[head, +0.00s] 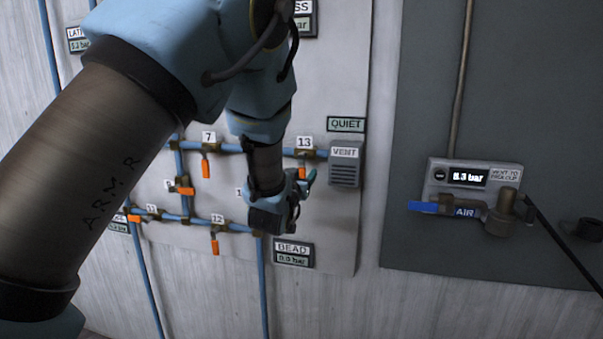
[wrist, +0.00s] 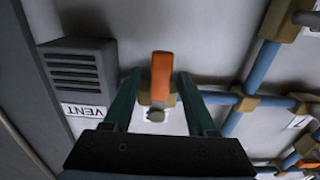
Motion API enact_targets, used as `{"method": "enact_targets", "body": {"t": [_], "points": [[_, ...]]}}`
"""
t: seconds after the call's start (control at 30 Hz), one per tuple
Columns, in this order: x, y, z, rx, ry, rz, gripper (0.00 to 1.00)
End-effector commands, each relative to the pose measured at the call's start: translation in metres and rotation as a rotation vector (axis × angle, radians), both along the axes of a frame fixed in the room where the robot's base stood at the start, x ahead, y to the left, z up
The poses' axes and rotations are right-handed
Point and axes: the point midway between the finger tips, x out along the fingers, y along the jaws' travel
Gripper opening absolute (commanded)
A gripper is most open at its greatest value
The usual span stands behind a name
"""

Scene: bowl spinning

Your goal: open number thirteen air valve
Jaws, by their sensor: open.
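The number thirteen valve is on the blue pipe just left of the vent, with its "13" label (head: 305,142) above it in the head view. In the wrist view its orange handle (wrist: 161,72) stands crosswise to the pipe. My gripper (wrist: 157,82) is open, with one finger on each side of the handle; contact is not clear. In the head view my gripper (head: 306,180) is in front of the valve and hides most of the handle.
The grey vent box (head: 344,166) is close beside my gripper, under a "QUIET" display (head: 346,124). Other orange-handled valves, such as number seven (head: 206,167) and number twelve (head: 214,242), are to the left. A blue-handled air valve (head: 424,207) is on the dark panel at right.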

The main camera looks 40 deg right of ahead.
Motion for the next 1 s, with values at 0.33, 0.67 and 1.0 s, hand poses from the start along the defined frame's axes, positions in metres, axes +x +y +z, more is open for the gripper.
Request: {"method": "enact_targets", "body": {"t": [0.33,0.67,1.0], "points": [[-0.0002,0.0003,0.0001,0.0,0.0,0.0,0.33],[-0.0002,0.0003,0.0002,0.0,0.0,0.0,0.0],[-0.0002,0.0003,0.0002,0.0,0.0,0.0,0.0]]}}
